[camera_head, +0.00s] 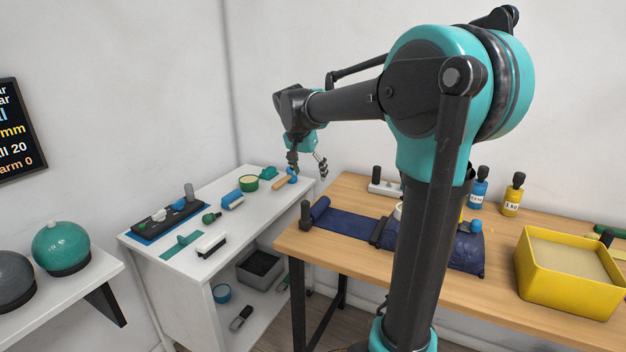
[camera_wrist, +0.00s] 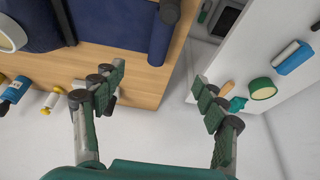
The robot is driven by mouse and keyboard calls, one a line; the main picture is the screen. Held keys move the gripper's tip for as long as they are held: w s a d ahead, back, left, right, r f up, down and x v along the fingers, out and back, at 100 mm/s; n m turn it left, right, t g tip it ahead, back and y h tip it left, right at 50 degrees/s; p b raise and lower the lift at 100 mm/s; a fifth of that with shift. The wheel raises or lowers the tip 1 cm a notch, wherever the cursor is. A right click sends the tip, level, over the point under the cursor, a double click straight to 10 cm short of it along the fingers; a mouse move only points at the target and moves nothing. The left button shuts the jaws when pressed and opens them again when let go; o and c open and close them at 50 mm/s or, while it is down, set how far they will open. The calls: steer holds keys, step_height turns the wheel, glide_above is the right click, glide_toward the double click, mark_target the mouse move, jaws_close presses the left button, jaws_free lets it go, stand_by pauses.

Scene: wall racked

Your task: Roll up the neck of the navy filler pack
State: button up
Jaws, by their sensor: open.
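The navy filler pack (camera_head: 467,254) lies on the wooden bench, its full body partly hidden behind my arm. Its flat neck (camera_head: 345,221) stretches left to the bench's left end, with a thicker rolled-looking edge (camera_head: 320,207) there. A dark upright knob (camera_head: 305,214) stands at that edge. The wrist view shows the neck (camera_wrist: 112,20) and the thick edge (camera_wrist: 161,38) at the top. My gripper (camera_head: 308,167) is open and empty, in the air above and beyond the neck's end, apart from it. Its spread fingers (camera_wrist: 158,82) show in the wrist view.
A white side table (camera_head: 180,228) with brushes, a green tape roll (camera_head: 248,183) and small tools stands left of the bench. A yellow bin (camera_head: 565,290) and blue and yellow bottles (camera_head: 512,197) occupy the bench's right. A dark strap (camera_head: 380,232) crosses the pack.

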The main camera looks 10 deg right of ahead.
mark_target(317, 202)
steer(key=x, duration=1.7)
steer(key=shift+s+f, duration=0.1)
steer(key=shift+f, duration=0.05)
steer(key=shift+c, duration=0.2)
